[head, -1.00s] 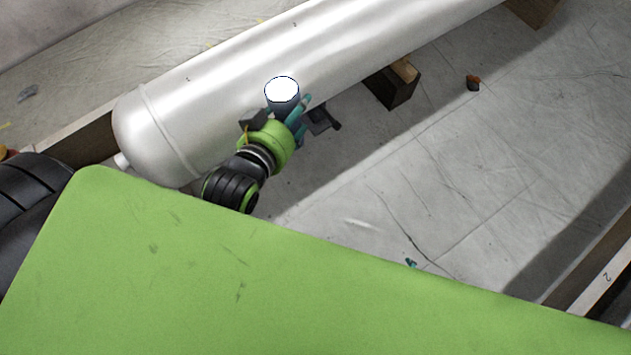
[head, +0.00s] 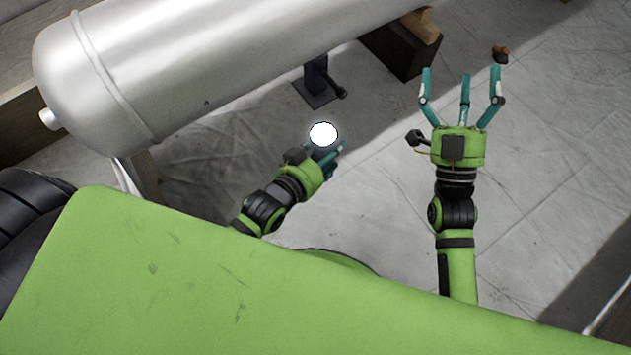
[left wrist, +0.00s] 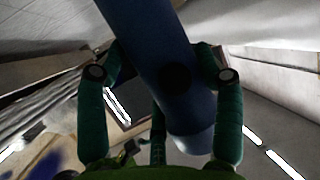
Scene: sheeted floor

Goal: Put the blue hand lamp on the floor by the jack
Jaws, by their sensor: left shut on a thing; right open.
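The blue hand lamp (left wrist: 165,50) is held in my left gripper (head: 327,153). In the head view its bright white lens (head: 323,133) faces up, and most of its body is hidden. In the left wrist view the green fingers (left wrist: 160,92) close around its blue body. The dark jack (head: 317,84) stands on the floor (head: 380,195) beside the silver tank, with its base plate and handle showing. The lamp is just in front of the jack in the head view, apart from it; its height above the floor is hard to judge. My right gripper (head: 461,88) is open and empty, off to the right.
The large silver tank (head: 190,70) lies across the upper left. A dark block (head: 400,48) with a wooden piece (head: 421,26) supports it. A small brown object (head: 501,55) lies near the right fingertips. The floor between the arms is clear.

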